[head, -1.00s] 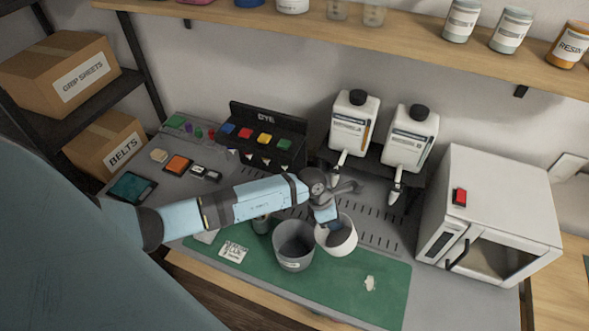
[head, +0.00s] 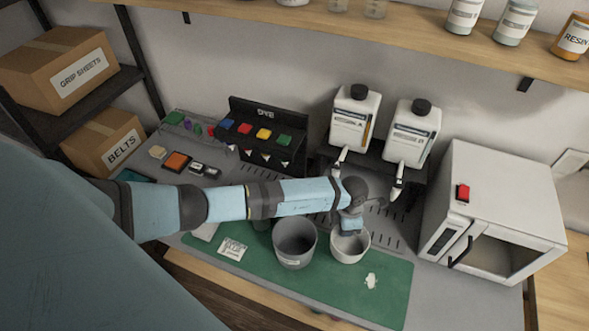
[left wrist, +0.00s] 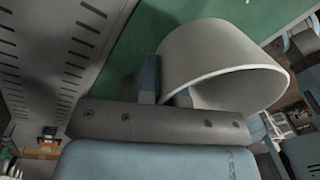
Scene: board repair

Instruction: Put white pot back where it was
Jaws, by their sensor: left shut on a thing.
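The white pot (head: 350,249) is at the green mat, right of a grey pot (head: 294,246) in the head view. It looks close to upright, with its open mouth up. My left gripper (head: 351,226) reaches down to its back rim. In the left wrist view, the gripper's fingers (left wrist: 166,95) are shut on the wall of the white pot (left wrist: 225,60), one finger outside and one inside. Whether the pot's base touches the mat is hard to tell. My right gripper is not in view.
The green mat (head: 390,290) has free room at the right, with a small pale splotch (head: 371,281). Two white dispenser bottles stand behind the pot. A white oven (head: 500,210) stands at the right, and the dye rack (head: 262,135) at the back left.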

